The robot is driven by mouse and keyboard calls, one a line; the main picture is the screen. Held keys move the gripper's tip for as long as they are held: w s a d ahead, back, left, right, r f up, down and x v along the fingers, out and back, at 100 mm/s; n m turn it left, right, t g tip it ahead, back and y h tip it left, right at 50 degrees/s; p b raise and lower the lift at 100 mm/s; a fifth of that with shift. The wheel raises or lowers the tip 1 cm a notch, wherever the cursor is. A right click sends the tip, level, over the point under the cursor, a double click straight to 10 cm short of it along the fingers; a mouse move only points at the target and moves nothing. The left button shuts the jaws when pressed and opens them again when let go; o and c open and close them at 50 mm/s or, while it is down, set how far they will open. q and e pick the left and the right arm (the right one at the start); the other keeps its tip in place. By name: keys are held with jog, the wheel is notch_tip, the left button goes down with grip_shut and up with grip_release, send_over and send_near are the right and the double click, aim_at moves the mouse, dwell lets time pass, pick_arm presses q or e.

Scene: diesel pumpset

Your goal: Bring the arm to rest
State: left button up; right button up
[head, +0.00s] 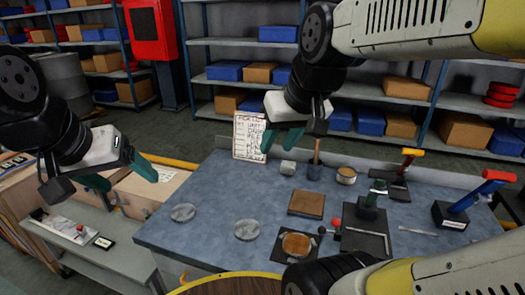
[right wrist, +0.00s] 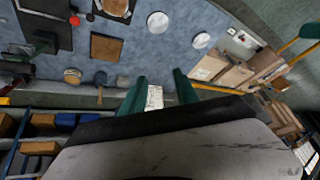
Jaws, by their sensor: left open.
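My left gripper (head: 122,174) is at the left in the head view, with green fingers apart and nothing between them. It hangs above the low side bench and boxes, left of the blue-grey workbench (head: 205,240). My right gripper (head: 281,140) is near the middle of the head view, above the back of the workbench, in front of a printed sheet (head: 250,137). Its green fingers also show in the right wrist view (right wrist: 160,92), apart, with only the distant sheet (right wrist: 154,97) visible between them. Neither gripper touches anything visible.
The workbench holds two grey discs (head: 247,230), a brown square block (head: 306,203), a tray with a round tan piece (head: 296,244), a green-topped device (head: 371,195) and a red-and-blue tool (head: 480,190). Shelves (head: 210,85) with bins stand behind. A red cabinet (head: 150,30) stands back left.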

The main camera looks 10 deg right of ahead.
jog(key=shift+s+a+f+m+y, duration=0.1)
jog(key=shift+s+a+f, duration=0.15)
jog(key=shift+s, duration=0.25)
jog(key=shift+s+a+f+m+y, duration=0.15)
jog(key=shift+s+f, duration=0.2)
jog(key=shift+s, duration=0.2)
jog(key=shift+s+a+f+m+y, duration=0.1)
jog(key=shift+s+a+f, duration=0.15)
jog(key=shift+s, duration=0.25)
